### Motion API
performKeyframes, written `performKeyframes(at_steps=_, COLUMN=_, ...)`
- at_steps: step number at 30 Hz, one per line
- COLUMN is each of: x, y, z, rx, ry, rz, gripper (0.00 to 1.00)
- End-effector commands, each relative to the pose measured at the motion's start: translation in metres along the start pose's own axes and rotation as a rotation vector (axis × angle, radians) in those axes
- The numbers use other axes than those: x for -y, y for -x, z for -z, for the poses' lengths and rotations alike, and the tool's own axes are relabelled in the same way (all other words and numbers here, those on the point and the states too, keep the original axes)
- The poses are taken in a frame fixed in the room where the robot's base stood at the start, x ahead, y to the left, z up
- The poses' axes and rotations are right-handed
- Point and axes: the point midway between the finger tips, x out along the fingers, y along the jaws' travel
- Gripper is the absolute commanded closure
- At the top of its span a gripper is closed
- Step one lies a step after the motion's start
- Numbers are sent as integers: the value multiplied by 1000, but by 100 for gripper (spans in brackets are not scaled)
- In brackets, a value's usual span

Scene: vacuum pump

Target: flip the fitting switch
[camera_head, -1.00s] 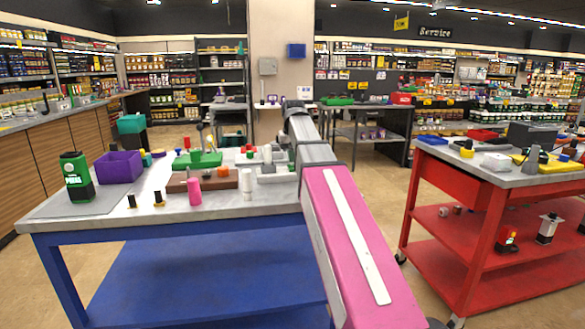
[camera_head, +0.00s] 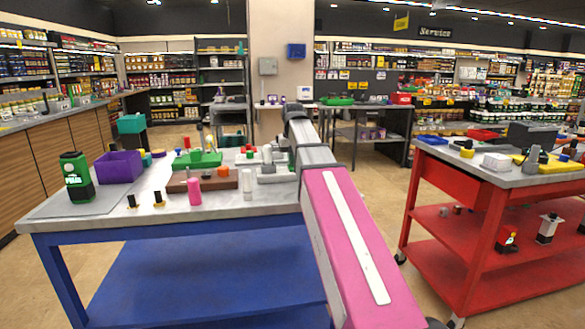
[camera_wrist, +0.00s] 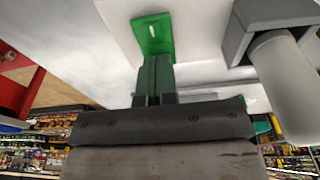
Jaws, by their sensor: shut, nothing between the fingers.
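In the wrist view, a green plate (camera_wrist: 153,32) with a small pale mark sits on a pale surface, likely the switch. My gripper (camera_wrist: 154,60) is shut and empty, its narrow dark-green fingers pointing at the plate's lower end. The fingertips overlap the plate in this view; I cannot tell whether they touch it. To the right, a grey block (camera_wrist: 240,38) holds a white cylinder (camera_wrist: 285,75). In the head view, a pale fixture (camera_head: 275,178) stands on the blue table's right end, beside my arm. My gripper cannot be made out there.
The blue table (camera_head: 110,218) also bears a purple bin (camera_head: 118,167), a green device (camera_head: 76,178), a brown block (camera_head: 215,184) and a pink cylinder (camera_head: 194,191). A red cart (camera_head: 480,192) stands right, with open floor between it and the table.

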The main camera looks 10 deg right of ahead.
Motion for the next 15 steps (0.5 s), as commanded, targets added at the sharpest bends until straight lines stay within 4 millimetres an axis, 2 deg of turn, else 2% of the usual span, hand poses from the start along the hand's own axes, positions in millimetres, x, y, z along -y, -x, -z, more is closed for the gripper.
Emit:
performKeyframes(at_steps=8, x=0, y=-2, z=0, rx=0, ry=0, rz=0, gripper=100)
performKeyframes(at_steps=15, x=0, y=9, z=2, rx=0, ry=0, rz=0, gripper=100)
